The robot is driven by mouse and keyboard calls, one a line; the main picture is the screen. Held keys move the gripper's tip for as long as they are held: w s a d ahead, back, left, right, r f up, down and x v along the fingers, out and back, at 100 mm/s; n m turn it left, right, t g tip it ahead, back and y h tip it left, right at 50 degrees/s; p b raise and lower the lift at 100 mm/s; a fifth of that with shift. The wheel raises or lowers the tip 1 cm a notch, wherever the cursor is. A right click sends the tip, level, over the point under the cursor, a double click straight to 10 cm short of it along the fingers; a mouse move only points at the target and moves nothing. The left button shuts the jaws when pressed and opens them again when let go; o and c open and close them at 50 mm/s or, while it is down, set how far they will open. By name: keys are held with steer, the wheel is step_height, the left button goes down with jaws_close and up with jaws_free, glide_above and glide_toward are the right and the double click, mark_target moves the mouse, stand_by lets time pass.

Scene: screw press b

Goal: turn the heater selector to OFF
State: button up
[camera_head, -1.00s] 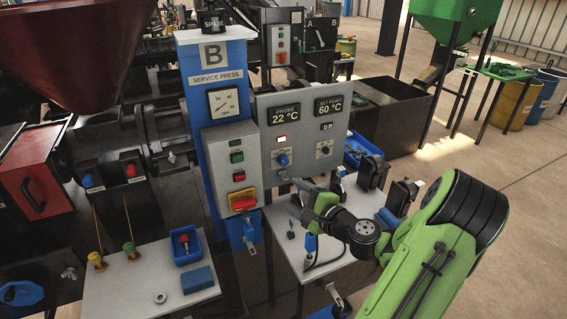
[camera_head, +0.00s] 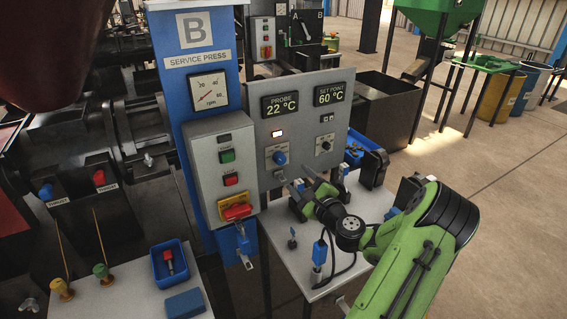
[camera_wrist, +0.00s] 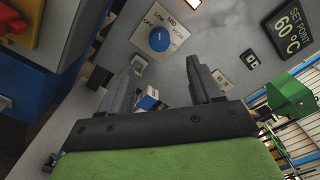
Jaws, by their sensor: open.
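The heater selector (camera_head: 280,158) is a blue round knob on a pale plate on the grey panel, below the 22 °C probe display. In the wrist view the knob (camera_wrist: 159,40) shows close up, with OFF, LOW and MID legible around it. I cannot tell for sure which mark it points to. My gripper (camera_head: 298,175) is just below and right of the knob in the head view. In the wrist view my gripper (camera_wrist: 164,63) has its two fingers apart, with the knob ahead between their lines. Nothing is held, and the fingers do not appear to touch the knob.
A second, dark knob (camera_head: 324,146) is to the right on the same panel (camera_head: 258,140). The control box (camera_head: 222,168) with a red-and-yellow switch (camera_head: 237,208) stands at left. A small table (camera_head: 292,272) with fixtures is below my arm.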

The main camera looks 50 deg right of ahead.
mark_target(282, 161)
steer(key=x, duration=1)
steer(key=shift+f+p, duration=0.1)
steer(key=shift+p, duration=0.3)
steer(key=c, duration=1)
steer(key=shift+c, duration=0.2)
steer(key=shift+n, duration=0.3)
steer(key=n+b, duration=0.3)
steer(key=shift+f, duration=0.15)
steer(key=n+b, duration=0.4)
steer(key=shift+n, duration=0.3)
